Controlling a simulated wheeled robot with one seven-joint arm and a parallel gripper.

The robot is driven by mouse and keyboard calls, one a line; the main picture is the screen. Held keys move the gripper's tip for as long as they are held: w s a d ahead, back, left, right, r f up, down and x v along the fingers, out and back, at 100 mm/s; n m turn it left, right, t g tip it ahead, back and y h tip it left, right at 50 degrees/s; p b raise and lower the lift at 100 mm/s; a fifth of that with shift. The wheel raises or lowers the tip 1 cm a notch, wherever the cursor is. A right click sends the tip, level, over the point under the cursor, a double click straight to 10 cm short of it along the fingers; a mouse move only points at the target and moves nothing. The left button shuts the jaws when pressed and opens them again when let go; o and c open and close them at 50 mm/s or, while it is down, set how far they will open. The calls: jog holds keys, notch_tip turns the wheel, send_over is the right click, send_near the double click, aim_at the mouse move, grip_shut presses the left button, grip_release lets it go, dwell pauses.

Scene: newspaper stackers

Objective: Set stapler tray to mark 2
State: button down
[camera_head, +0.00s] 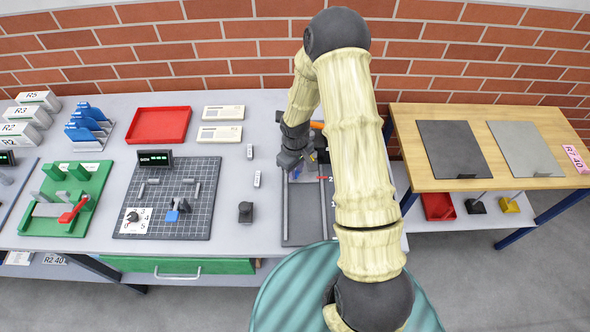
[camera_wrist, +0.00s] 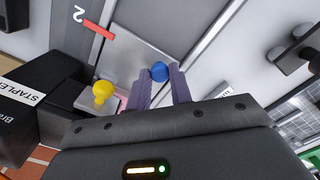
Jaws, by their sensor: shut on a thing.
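My gripper (camera_wrist: 161,88) is shut on a small blue knob (camera_wrist: 159,71), which shows between the tips of its two purple fingers in the wrist view. A light grey plate (camera_wrist: 150,38) lies by the knob; it looks like the stapler tray, but its far edges are partly hidden. A red line with the numeral 2 (camera_wrist: 90,22) is up and left of the knob. In the head view my gripper (camera_head: 292,170) is over the dark railed base (camera_head: 301,222) of the stapler station. My arm hides the right side of that base.
A black stapler housing (camera_wrist: 25,100) and a yellow knob (camera_wrist: 103,89) are close to my gripper on the left in the wrist view. In the head view a gridded board (camera_head: 140,185) and a red tray (camera_head: 160,125) are to the left. A wooden table (camera_head: 480,180) is to the right.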

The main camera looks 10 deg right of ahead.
jog(key=c, duration=1.5)
grip_release()
jog(key=shift+w+r, duration=0.1)
jog(key=shift+w, duration=0.2)
jog(key=shift+o, duration=1.2)
jog(key=shift+d, duration=0.1)
notch_tip(320, 180, up, 17)
jog(key=b, duration=0.2)
jog(key=shift+r+b, duration=0.15)
jog(key=shift+b, duration=0.15)
